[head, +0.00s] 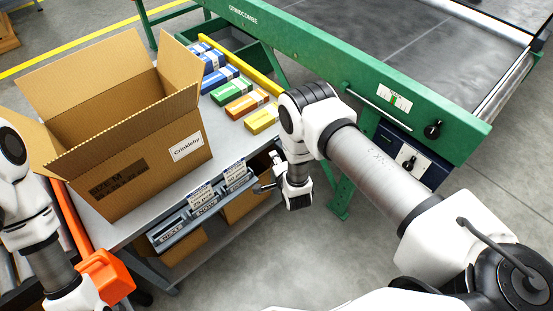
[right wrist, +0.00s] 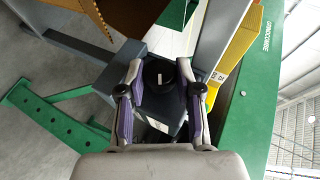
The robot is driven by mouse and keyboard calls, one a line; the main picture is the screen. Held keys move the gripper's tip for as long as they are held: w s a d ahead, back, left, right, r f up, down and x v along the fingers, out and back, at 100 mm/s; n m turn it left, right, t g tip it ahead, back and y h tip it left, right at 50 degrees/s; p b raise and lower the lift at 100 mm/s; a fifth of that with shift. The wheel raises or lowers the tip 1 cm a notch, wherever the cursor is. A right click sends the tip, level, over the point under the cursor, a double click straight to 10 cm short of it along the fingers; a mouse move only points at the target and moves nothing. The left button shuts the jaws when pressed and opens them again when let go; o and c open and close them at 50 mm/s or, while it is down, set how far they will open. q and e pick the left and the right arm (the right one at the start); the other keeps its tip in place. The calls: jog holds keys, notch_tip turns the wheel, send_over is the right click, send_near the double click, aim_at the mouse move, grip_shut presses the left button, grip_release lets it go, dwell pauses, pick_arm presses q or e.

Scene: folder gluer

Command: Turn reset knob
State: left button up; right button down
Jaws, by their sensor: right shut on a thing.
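My right gripper (head: 263,187) is at the right side of the packing table, low beside its edge. In the right wrist view, its two fingers (right wrist: 160,82) stand on either side of a round black knob (right wrist: 158,76) with a white mark line. They are shut on it. The knob sits on a dark box (right wrist: 163,118) beside the grey table frame. In the head view I cannot make out this knob. My left arm comes in at the left edge; its fingers do not show.
The green machine (head: 400,85) carries other black knobs (head: 433,130). An orange object (head: 107,274) is by my left arm.

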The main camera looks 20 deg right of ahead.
jog(key=shift+r+g, duration=0.1)
jog(key=shift+g, duration=0.6)
jog(key=c, duration=1.1)
grip_release()
